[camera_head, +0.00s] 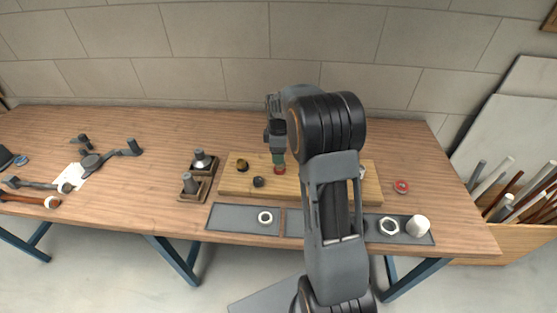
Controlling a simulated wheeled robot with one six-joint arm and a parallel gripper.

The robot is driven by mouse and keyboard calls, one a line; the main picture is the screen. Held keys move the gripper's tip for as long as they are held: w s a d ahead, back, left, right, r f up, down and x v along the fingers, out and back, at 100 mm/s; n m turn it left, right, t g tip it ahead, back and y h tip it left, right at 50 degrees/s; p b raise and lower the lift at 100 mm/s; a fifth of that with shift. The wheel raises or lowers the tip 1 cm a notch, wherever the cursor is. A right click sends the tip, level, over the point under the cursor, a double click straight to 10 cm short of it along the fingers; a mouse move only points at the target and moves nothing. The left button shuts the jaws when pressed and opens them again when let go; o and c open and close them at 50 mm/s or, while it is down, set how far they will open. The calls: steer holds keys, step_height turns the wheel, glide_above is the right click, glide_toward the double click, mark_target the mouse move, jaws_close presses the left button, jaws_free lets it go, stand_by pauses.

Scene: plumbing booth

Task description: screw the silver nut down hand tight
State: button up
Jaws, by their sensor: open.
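A silver hex nut (389,226) lies flat on the right part of the grey mat (375,236) at the table's front. A small pale piece (362,173) shows on the wooden board (235,184), partly hidden behind my arm; I cannot tell what it is. My gripper (278,157) points down over the middle of the board, apart from the silver nut. It is open, directly above or around a small red fitting (279,170); contact cannot be made out. My arm hides the board's centre right and part of the mat.
A pale ring (265,217) lies on the mat's left part, a white cylinder (418,226) at its right end. Dark fittings (242,165) stand on the board. A red ring (401,187) lies right of it. Valve blocks (190,186) and tools (91,163) are left. The back strip is clear.

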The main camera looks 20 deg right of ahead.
steer(key=shift+f, duration=2.5)
steer(key=c, duration=1)
steer(key=m, duration=0.4)
steer(key=shift+w+f+m, duration=0.1)
steer(key=shift+m, duration=0.3)
steer(key=m, duration=0.4)
steer(key=shift+d+f+m, duration=0.1)
steer(key=shift+d+m, duration=0.05)
steer(key=shift+m, duration=0.15)
steer(key=m, duration=0.4)
steer(key=shift+d+b, duration=0.1)
steer(key=shift+b, duration=0.2)
steer(key=m, duration=0.4)
steer(key=shift+d+f+m, duration=0.1)
steer(key=shift+m, duration=0.2)
